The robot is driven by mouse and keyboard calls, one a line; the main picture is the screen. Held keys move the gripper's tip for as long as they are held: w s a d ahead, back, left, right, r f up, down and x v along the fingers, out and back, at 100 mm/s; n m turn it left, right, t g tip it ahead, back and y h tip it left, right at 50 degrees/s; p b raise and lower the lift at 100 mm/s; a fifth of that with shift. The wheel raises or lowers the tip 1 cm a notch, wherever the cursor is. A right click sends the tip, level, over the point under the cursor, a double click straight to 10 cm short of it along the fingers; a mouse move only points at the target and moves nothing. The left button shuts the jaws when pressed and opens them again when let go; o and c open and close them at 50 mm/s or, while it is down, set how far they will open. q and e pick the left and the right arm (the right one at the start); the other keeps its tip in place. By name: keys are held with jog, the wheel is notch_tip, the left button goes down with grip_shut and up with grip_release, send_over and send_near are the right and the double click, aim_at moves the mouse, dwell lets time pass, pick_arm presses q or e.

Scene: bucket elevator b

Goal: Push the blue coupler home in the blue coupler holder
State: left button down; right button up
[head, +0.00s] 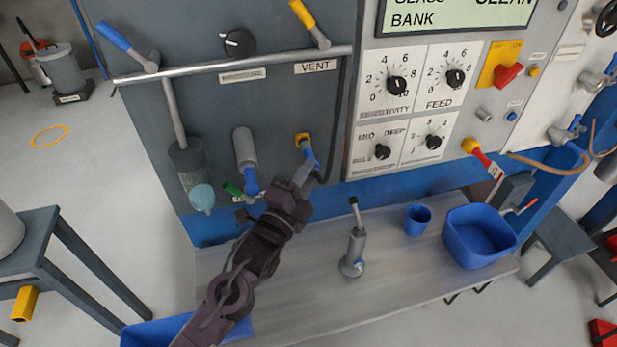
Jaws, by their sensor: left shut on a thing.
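My left gripper (303,174) reaches up to the panel from the lower left. It is shut on the blue coupler (310,158), whose blue body shows just past the fingertips. The coupler points up at a small yellow-edged fitting (302,138) on the grey panel, which seems to be the holder. Coupler and fitting overlap in this view, and I cannot tell how deep the coupler sits. A black hose (346,110) runs down the panel and curves in near the gripper. My right gripper is not in view.
Left of my gripper are a grey cylinder with a blue end (246,150) and a green-handled part (233,189). A horizontal rail (230,68) crosses above. On the shelf (300,300) stand a grey pump-like tool (355,245), blue cup (417,219) and blue bin (480,238).

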pick_arm(q)
jog(key=shift+w+a, duration=0.1)
jog(key=shift+w, duration=0.25)
jog(key=c, duration=1.1)
grip_release()
jog(key=shift+c, duration=0.2)
jog(key=b+v, duration=0.3)
jog(key=v, duration=0.4)
jog(key=shift+s+a, duration=0.2)
jog(key=shift+s, duration=0.1)
jog(key=shift+f, duration=0.1)
